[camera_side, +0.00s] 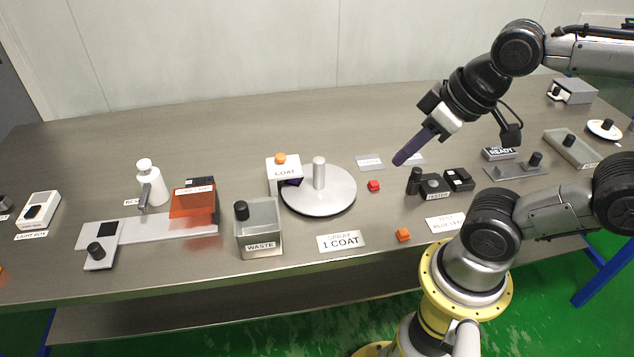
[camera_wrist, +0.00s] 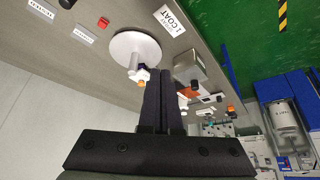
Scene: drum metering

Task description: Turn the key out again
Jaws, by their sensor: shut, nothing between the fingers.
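My gripper (camera_side: 402,158) is shut and empty, its long dark fingers pointing down and left above the table, right of the white turntable (camera_side: 335,200). In the wrist view the closed fingers (camera_wrist: 160,74) point toward the turntable (camera_wrist: 133,48).
A grey WASTE bin (camera_side: 258,240) stands at the front. A red cube (camera_side: 374,186) and an orange cube (camera_side: 403,235) lie on the table.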

